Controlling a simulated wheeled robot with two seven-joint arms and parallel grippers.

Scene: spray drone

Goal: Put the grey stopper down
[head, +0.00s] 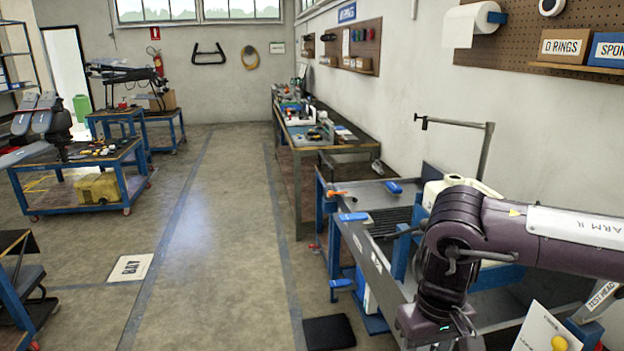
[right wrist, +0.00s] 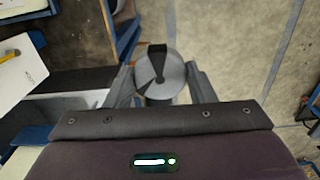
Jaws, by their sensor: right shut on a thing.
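The grey stopper (right wrist: 158,66) is a round grey disc with dark wedge marks on its face. It shows in the right wrist view between the two grey fingers of my right gripper (right wrist: 160,84), which are shut on it. Beyond the stopper is concrete floor and a blue frame edge; I cannot tell its height above anything. In the head view my purple right arm hangs over the right side. Its gripper is mostly below the bottom edge, and the stopper does not show there. My left gripper is not in view.
A blue-framed wash bench (head: 374,262) with a grated top stands beside and behind my right arm. Blue and orange-handled valves (head: 354,217) sit on its edge. The floor aisle (head: 235,240) is clear.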

